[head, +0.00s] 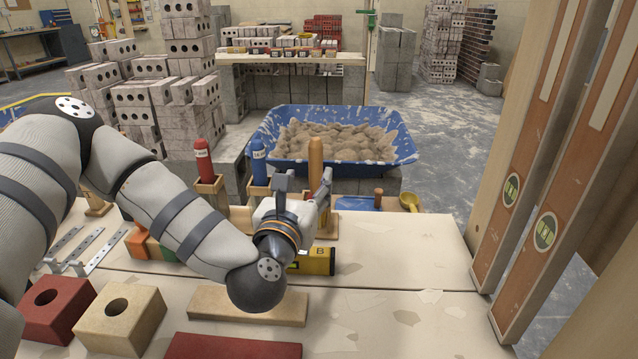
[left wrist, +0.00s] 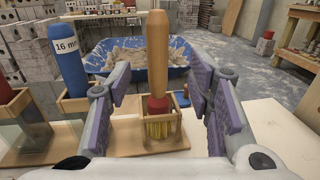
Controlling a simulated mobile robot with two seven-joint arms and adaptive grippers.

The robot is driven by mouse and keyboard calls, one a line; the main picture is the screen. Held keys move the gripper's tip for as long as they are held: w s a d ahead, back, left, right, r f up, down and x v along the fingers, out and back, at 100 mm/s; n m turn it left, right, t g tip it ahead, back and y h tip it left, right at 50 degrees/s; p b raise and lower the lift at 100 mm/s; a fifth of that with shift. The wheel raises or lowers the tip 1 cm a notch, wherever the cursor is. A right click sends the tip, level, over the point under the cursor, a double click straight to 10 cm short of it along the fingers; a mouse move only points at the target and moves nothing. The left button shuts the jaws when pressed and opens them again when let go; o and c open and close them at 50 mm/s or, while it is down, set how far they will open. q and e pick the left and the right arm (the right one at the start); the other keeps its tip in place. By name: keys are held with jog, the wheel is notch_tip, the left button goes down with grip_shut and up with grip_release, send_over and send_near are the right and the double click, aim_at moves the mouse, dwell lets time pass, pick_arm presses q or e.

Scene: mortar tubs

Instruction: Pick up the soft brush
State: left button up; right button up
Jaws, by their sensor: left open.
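A brush with a tan wooden handle (left wrist: 157,48), a red collar and yellow bristles stands upright, bristles down, in a wooden holder (left wrist: 172,143) in the left wrist view. I take it for the soft brush; in the head view its handle top (head: 315,157) shows above my left gripper (head: 303,187). That gripper is open, with its purple-padded fingers (left wrist: 158,88) on either side of the brush in the left wrist view. I see gaps between the pads and the brush. The gripper hides the brush's lower part in the head view. My right gripper is not in view.
Blue (head: 259,160) and red (head: 203,160) cylindrical tools stand in holders to the left. A yellow-black level (head: 318,262) lies in front on the pale bench. A blue mortar tub (head: 405,152) is behind. Tall levels lean at right; the bench's right part is clear.

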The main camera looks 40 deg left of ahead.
aim_at(314, 165)
pick_arm(q)
jog(key=x, duration=0.8)
jog(key=shift+w+a+f, duration=0.1)
jog(key=shift+w+a, duration=0.1)
grip_shut()
